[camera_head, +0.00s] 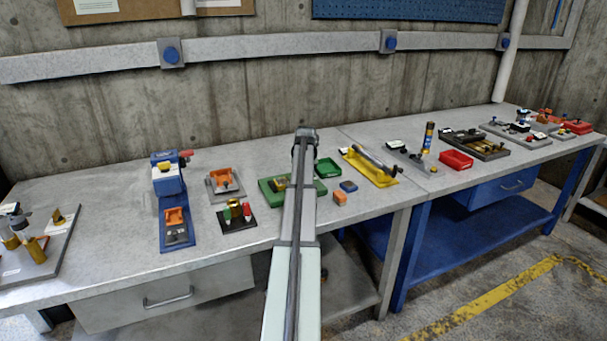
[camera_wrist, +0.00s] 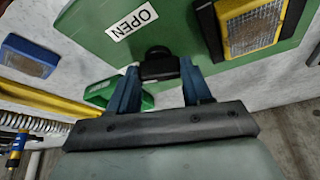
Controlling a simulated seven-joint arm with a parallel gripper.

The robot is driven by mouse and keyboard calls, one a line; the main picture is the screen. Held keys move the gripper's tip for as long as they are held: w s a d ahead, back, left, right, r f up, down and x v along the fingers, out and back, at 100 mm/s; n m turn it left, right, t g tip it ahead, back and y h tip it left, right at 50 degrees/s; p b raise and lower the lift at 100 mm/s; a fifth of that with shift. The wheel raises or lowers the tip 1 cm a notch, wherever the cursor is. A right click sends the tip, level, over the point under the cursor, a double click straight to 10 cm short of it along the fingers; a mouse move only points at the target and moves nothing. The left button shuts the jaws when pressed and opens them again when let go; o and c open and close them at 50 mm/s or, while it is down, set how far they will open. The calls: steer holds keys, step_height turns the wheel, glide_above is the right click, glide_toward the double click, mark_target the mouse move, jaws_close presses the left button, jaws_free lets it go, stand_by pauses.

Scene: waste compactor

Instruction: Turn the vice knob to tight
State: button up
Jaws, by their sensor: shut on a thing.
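The vice knob (camera_wrist: 157,52) is a dark, rounded piece on a green plate (camera_wrist: 90,28) in the wrist view. A white label reading OPEN (camera_wrist: 132,24) is on the plate close to it. My gripper (camera_wrist: 159,70) has its two blue fingers on either side of the knob and is shut on it. Part of the knob is hidden by the fingers. In the head view the green plate (camera_head: 318,188) shows on both sides of my arm, which covers its middle. The fingertips and knob cannot be made out there.
A green bin (camera_head: 328,168), a blue block (camera_head: 348,186) and an orange block (camera_head: 340,198) sit close to the right. A black stand with coloured pieces (camera_head: 237,218) is at the left. Several fixtures line the bench, with bare bench in front.

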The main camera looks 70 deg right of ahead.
steer(key=shift+s+d+n+t+y, duration=0.1)
steer(key=shift+n+t+y, duration=0.4)
steer(key=shift+n, duration=1.4)
steer(key=shift+t, duration=0.3)
steer(key=o, duration=1.1)
steer(key=shift+c, duration=0.2)
steer(key=v, duration=1.4)
